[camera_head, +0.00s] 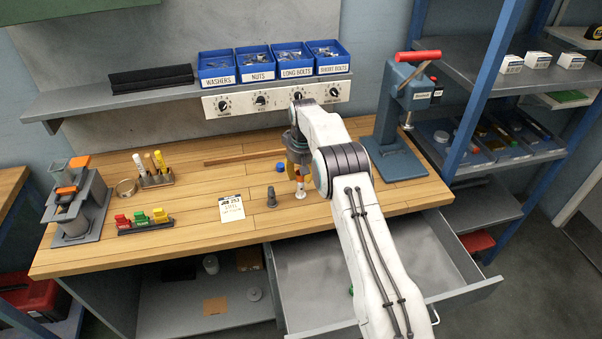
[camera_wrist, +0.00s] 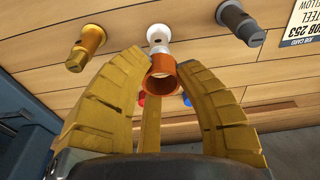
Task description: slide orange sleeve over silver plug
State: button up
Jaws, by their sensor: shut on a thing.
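The orange sleeve (camera_wrist: 180,86) is a short open tube between my yellow fingertips in the wrist view. My gripper (camera_wrist: 162,76) is shut on it, and its near end opens toward the camera. The silver plug (camera_wrist: 158,35) is pale, with a round base on the bench, just beyond the sleeve and in line with it. In the head view, my gripper (camera_head: 299,173) points down over the silver plug (camera_head: 300,194), with the orange sleeve (camera_head: 301,179) just above its base. I cannot tell whether the sleeve is around the plug's upper end.
A dark grey plug (camera_head: 271,198) stands just left; it shows in the wrist view too (camera_wrist: 240,22). A brass plug (camera_wrist: 86,46) stands on the other side. A job card (camera_head: 231,208) lies left. A blue cap (camera_head: 280,167) lies behind. An open drawer (camera_head: 320,275) is below.

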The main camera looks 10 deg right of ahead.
aim_at(301, 184)
jog(key=shift+f+b, duration=2.05)
jog(key=shift+f, duration=1.2)
dwell(2.6)
jog(key=o, duration=1.3)
jog(key=shift+o, duration=0.2)
jog(key=shift+r, duration=0.1)
